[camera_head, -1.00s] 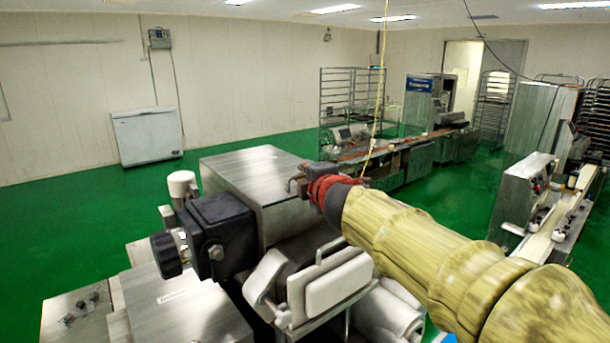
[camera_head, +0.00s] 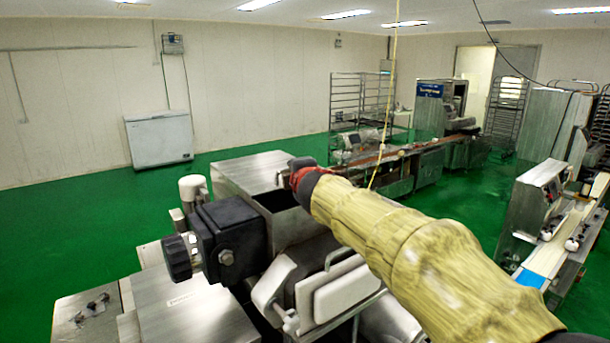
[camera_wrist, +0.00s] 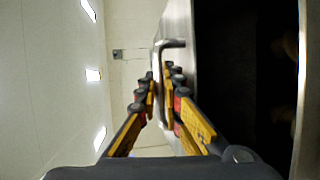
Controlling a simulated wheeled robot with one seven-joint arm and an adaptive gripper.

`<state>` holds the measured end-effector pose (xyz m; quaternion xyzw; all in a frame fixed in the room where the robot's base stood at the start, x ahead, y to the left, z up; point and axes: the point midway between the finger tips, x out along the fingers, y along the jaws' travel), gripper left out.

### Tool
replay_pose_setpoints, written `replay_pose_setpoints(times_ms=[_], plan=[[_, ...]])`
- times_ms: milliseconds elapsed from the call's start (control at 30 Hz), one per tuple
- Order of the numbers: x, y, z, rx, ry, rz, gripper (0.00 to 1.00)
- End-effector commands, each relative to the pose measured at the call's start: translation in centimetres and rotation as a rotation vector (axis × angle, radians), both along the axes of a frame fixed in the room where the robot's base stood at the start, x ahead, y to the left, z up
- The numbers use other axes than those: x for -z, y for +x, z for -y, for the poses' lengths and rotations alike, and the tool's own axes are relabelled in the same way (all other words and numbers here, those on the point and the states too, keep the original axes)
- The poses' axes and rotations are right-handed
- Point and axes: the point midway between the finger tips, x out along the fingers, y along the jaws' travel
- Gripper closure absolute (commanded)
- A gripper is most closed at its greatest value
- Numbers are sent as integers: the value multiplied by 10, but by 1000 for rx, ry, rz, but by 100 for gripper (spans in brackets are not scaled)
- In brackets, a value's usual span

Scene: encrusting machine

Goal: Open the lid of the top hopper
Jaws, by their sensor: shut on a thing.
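The top hopper (camera_head: 293,229) is a steel box in the middle of the head view. Its lid (camera_head: 245,170) is a flat steel plate, partly open, with a dark gap showing between the lid and the hopper's near wall. My gripper (camera_head: 298,174) is at the lid's right edge, mostly hidden by my arm's tan sleeve. In the wrist view, my gripper's yellow and black fingers (camera_wrist: 161,82) are shut on the bent metal lid handle (camera_wrist: 170,43). The steel lid (camera_wrist: 181,28) lies beside the handle, and the dark hopper opening (camera_wrist: 240,70) fills the right side.
A black motor block with a knob (camera_head: 228,240) stands left of the hopper. White guards (camera_head: 335,290) are below it in front. A white chest freezer (camera_head: 160,138) stands by the far wall. Conveyor machines (camera_head: 550,225) are at the right. Green floor is open at the left.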

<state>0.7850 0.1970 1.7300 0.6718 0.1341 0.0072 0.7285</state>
Motion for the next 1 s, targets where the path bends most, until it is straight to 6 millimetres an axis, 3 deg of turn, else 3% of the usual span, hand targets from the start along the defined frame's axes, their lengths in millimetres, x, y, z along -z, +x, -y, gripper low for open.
replay_pose_setpoints(times_ms=[100,300,667,700,800,1000], plan=[[-2,18,-13,-1,-1,1,100],[-1,36,-25,-1,-2,1,100],[0,38,-27,-1,-1,1,100],[0,38,-27,-1,-1,1,91],[0,38,-27,-1,-1,1,85],[-1,38,-26,-1,0,1,84]])
